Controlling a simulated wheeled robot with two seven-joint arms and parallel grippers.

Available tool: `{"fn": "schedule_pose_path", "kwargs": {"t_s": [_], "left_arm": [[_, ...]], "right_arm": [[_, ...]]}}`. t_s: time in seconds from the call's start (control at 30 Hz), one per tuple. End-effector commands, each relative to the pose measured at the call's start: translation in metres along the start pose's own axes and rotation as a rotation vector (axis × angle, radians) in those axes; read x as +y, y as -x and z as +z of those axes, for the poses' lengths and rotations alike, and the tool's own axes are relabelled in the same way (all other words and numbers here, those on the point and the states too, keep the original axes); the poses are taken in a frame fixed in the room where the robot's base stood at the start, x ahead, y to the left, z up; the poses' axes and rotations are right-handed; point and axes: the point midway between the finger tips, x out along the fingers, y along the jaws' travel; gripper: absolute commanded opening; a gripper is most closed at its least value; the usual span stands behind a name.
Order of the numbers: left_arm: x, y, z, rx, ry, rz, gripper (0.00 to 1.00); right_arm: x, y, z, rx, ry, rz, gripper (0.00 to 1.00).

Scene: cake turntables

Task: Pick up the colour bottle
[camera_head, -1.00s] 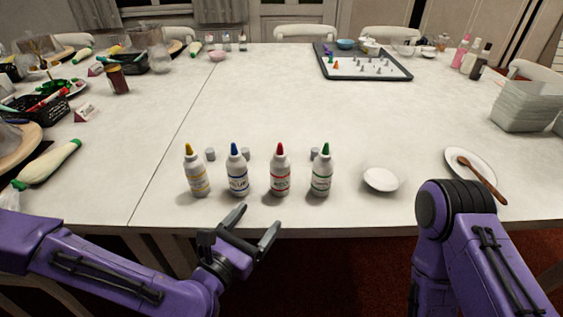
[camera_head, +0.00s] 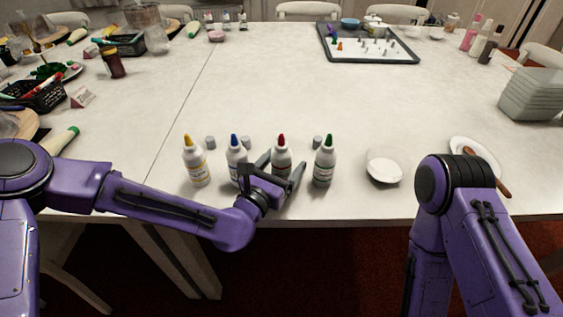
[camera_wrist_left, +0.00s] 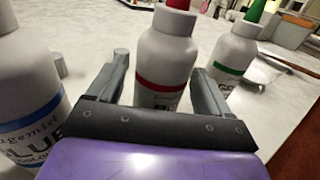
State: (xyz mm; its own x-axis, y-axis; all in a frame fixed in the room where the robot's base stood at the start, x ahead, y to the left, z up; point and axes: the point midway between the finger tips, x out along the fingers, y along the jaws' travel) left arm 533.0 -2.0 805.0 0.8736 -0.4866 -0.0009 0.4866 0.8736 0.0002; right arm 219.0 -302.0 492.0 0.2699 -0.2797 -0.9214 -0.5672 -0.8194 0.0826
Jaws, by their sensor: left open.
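Several white colour bottles stand upright in a row near the table's front edge. From left to right they are yellow-capped (camera_head: 197,167), blue-capped (camera_head: 236,162), red-capped (camera_head: 281,152) and green-capped (camera_head: 324,162). My left gripper (camera_head: 280,168) is open around the red-capped bottle, one finger on each side. In the left wrist view the red-capped bottle (camera_wrist_left: 166,60) stands between the open fingers (camera_wrist_left: 163,80); I cannot tell whether they touch it. The blue-capped bottle (camera_wrist_left: 28,95) is close on the left there, the green-capped one (camera_wrist_left: 232,52) on the right. My right gripper is out of view.
Small grey caps (camera_head: 210,142) lie behind the bottles. A white bowl (camera_head: 384,167) and a plate (camera_head: 470,150) with a brown wooden spoon (camera_head: 490,172) are to the right. A dark-rimmed tray (camera_head: 398,58) with small pieces is at the back. The table's middle is clear.

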Motion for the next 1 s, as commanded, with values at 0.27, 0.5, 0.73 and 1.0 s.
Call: {"fn": "schedule_pose_path", "kwargs": {"t_s": [0.27, 0.5, 0.73, 1.0], "left_arm": [[0.001, 0.001, 0.0, 0.0, 0.0, 0.001, 0.44], [0.001, 0.001, 0.0, -0.001, 0.0, 0.001, 0.41], [0.001, 0.001, 0.008, -0.003, -0.001, 0.002, 0.41], [-0.013, 0.02, 0.061, -0.005, 0.0, -0.002, 0.41]], "right_arm": [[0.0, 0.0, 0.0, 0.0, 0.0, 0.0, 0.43], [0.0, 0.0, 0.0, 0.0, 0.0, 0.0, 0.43], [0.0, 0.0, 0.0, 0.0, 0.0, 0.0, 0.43], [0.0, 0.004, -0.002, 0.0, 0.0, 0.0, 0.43]]}}
